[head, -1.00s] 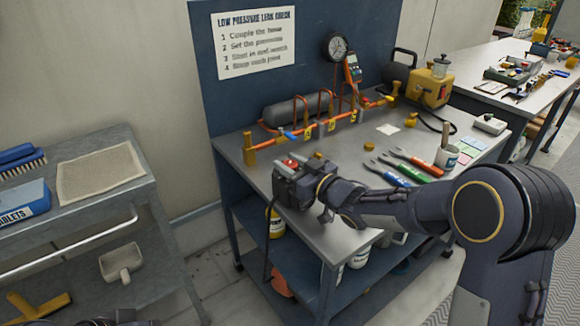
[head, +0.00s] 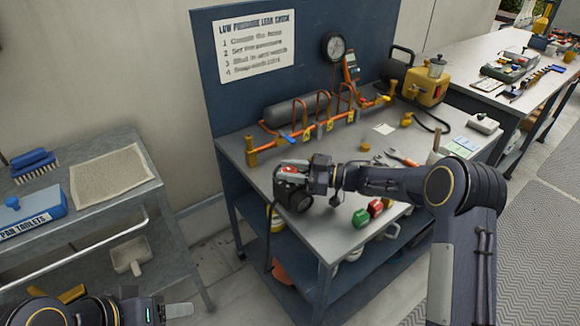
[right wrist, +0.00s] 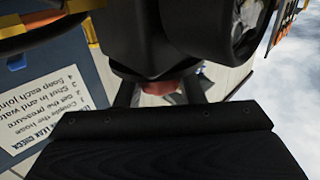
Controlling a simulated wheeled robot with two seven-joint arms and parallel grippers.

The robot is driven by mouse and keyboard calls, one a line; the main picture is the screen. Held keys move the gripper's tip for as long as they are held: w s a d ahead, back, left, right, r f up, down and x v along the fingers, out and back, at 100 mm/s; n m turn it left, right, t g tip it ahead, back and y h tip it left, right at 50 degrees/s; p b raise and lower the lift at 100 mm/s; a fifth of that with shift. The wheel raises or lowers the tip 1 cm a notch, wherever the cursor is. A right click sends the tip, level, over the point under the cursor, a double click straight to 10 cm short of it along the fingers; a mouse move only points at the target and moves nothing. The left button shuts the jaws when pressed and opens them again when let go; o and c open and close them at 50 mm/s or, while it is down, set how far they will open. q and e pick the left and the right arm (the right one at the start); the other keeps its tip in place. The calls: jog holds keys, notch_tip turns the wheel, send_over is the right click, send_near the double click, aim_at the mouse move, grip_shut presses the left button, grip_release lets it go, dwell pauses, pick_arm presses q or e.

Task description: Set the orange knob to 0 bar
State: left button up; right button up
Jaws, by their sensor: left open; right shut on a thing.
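A black device (head: 293,194) with a rounded body and a red-and-white top stands near the front left of the steel bench. My right gripper (head: 316,175) is at its right side. In the right wrist view a red-orange part (right wrist: 162,87), which looks like the orange knob, sits between the fingers of my right gripper (right wrist: 160,94), under the black body (right wrist: 145,38). The gripper is shut on it. No scale or pointer is readable there. My left gripper (head: 165,311) is open and empty at the bottom left, away from the bench.
A pipe manifold (head: 310,130) with a dial gauge (head: 334,47) stands at the bench's back. A yellow pump (head: 425,87) is at the back right. A grey cart (head: 85,215) stands left, with a floor gap between.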

aim_at(290, 171)
dwell(0.4)
jog(key=o, duration=1)
jog(key=shift+r, duration=0.1)
jog(key=shift+r, duration=0.4)
notch_tip(290, 171, up, 3)
jog(key=shift+s+f, duration=0.1)
jog(key=shift+s, duration=0.05)
jog(key=s+r, duration=0.3)
jog(key=s, duration=0.1)
jog(key=s+r, duration=0.3)
jog(key=s, duration=0.2)
jog(key=s+r, duration=0.3)
jog(key=s, duration=0.1)
jog(key=shift+s+r, duration=0.1)
jog(key=shift+s, duration=0.25)
